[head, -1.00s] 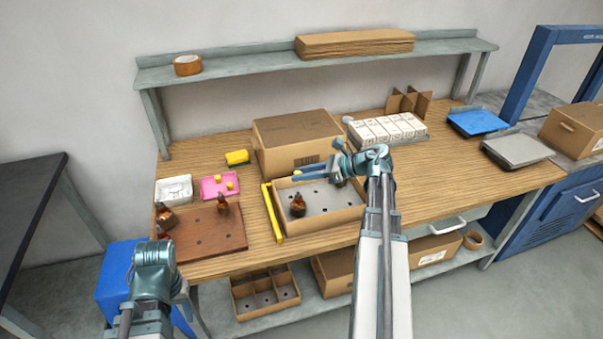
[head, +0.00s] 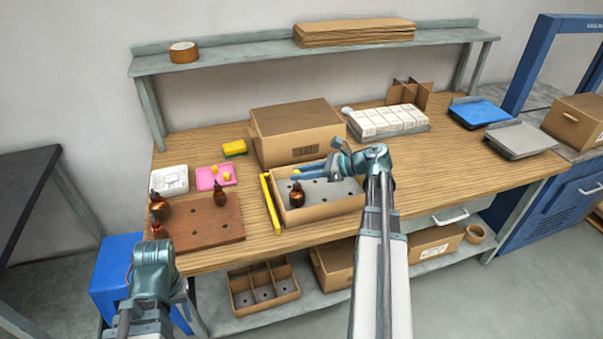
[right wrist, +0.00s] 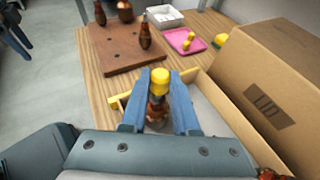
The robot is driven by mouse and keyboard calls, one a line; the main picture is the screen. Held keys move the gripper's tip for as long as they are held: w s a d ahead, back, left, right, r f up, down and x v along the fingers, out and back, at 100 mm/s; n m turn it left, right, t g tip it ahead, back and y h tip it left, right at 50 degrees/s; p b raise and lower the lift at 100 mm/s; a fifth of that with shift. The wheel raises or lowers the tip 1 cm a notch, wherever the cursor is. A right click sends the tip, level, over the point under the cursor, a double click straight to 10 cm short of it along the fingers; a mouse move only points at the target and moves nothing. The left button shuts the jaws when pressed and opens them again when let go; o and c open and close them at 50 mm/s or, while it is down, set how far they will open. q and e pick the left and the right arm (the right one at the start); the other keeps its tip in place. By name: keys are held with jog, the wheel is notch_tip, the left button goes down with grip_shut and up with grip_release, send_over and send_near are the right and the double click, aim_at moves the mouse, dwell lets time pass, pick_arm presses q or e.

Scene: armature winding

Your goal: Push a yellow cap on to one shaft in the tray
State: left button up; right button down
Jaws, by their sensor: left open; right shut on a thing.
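My right gripper (head: 294,175) is shut on a yellow cap (right wrist: 160,79) over the cardboard tray (head: 335,213). The cap sits at the top of a copper-wound armature (right wrist: 155,109) standing upright in the tray; the same armature shows in the head view (head: 297,196). I cannot tell how far the cap is on the shaft. More yellow caps (right wrist: 191,41) lie in a pink dish (head: 207,183). My left gripper (head: 154,254) is open at the front left, its fingers mostly hidden by the wrist.
A brown board (head: 205,231) with several armatures lies left of the tray, with a yellow bar (head: 270,204) between them. A large closed box (head: 295,130) stands behind the tray. A white dish (head: 170,181) is at the left.

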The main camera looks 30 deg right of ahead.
jog(key=shift+f+b, duration=0.85)
jog(key=shift+f, duration=0.15)
jog(key=c, duration=0.6)
grip_release()
jog(key=shift+r, duration=0.1)
jog(key=p+v, duration=0.5)
jog(key=v, duration=0.8)
jog(key=shift+s+d+r, duration=0.15)
jog(key=shift+s+d, duration=0.1)
jog(key=p+v, duration=0.5)
jog(key=v, duration=0.8)
jog(key=shift+s+d+r+p, duration=0.15)
jog(key=shift+s+d+p, duration=0.05)
jog(key=shift+d+p, duration=0.1)
